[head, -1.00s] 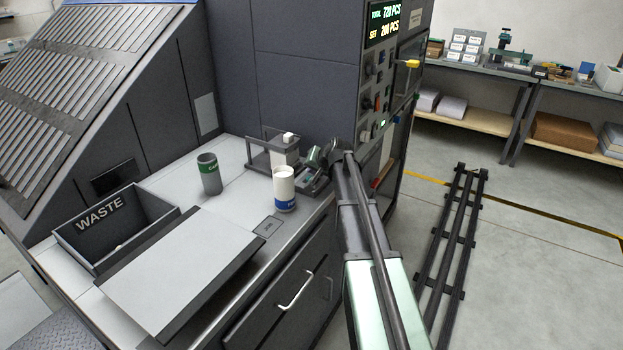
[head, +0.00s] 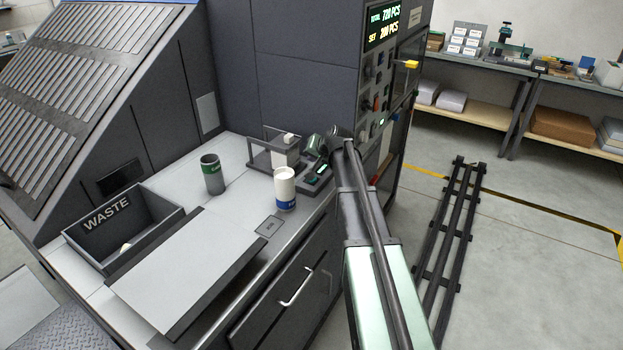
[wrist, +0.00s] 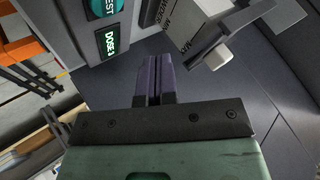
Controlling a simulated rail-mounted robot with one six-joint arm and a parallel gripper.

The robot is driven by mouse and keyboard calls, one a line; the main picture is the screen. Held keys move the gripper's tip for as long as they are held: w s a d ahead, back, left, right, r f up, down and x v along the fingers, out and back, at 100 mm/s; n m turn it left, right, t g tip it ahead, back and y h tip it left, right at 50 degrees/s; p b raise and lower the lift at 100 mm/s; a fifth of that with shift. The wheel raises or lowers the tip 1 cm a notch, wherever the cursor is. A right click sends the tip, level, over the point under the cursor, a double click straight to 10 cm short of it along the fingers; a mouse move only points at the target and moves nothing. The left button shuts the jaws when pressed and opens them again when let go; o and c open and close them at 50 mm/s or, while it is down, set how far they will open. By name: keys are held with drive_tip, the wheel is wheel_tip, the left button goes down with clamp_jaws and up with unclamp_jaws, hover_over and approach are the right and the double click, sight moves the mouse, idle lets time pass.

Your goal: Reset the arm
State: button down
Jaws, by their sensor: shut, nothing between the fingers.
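My arm (head: 380,290) reaches up from the lower right of the head view, and its wrist end is above the back right of the worktop. My gripper shows in the wrist view (wrist: 155,80), its two dark fingers pressed together with nothing between them. In the head view its fingertips cannot be made out clearly. In the wrist view, a grey panel with a lit DOSE display (wrist: 111,42) is left of the fingers, and a white labelled unit (wrist: 190,25) is to the right. The fingers appear apart from both.
On the worktop stand a grey cup with a green band (head: 212,175), a white cup with a blue band (head: 285,188) and a small framed stand (head: 262,155). The WASTE bin (head: 160,212) is at left, beside a raised grey plate (head: 190,265). A control cabinet (head: 375,110) rises behind my wrist.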

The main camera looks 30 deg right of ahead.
drive_tip(key=shift+n+g, duration=0.5)
drive_tip(key=shift+g, duration=0.4)
drive_tip(key=s, duration=0.1)
drive_tip(key=s+a+f, duration=0.1)
drive_tip(key=s, duration=0.2)
drive_tip(key=shift+a+f, duration=0.2)
drive_tip(key=shift+f, duration=0.2)
drive_tip(key=s+a+f+n+g, duration=0.1)
drive_tip(key=s+a+n+g, duration=0.2)
drive_tip(key=s+a, duration=0.7)
drive_tip(key=s+a+f+n+g+h, duration=0.1)
drive_tip(key=s+a+f+n+g, duration=0.1)
drive_tip(key=s+a, duration=0.9)
drive_tip(key=s+n+g, duration=0.1)
drive_tip(key=s+g, duration=0.1)
drive_tip(key=s, duration=0.5)
drive_tip(key=shift+a+f, duration=0.2)
drive_tip(key=shift+a, duration=0.05)
